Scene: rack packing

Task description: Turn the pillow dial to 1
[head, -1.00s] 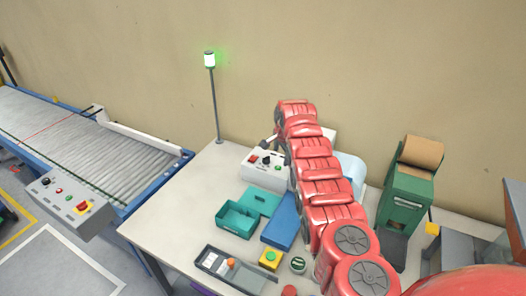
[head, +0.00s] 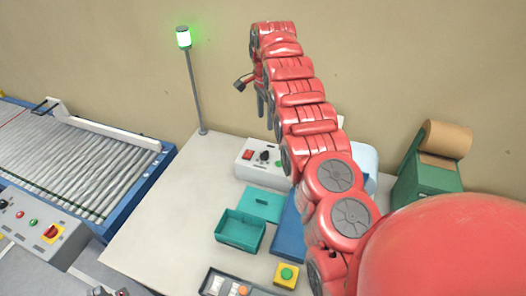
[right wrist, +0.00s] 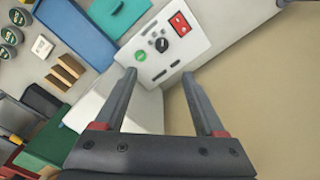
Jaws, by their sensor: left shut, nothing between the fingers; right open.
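The white control box (head: 246,169) stands at the back of the table, with a red switch (head: 247,154) and a black dial (head: 264,156). In the right wrist view the box (right wrist: 169,65) shows the red switch (right wrist: 180,24), the dial (right wrist: 161,44) and a green round spot (right wrist: 140,55). I cannot read the dial's setting. My right gripper (head: 265,108) is open and empty, above the box and apart from it. In the right wrist view its fingers (right wrist: 159,73) point toward the box. My left gripper (head: 112,291) is shut at the bottom edge, far from the box, and mostly cut off.
A teal bin (head: 240,232) and its teal lid (head: 261,204) lie in front of the box, with a blue tray (head: 290,232) beside them. A signal lamp pole (head: 195,90) stands at the back left. The left part of the table (head: 170,215) is clear.

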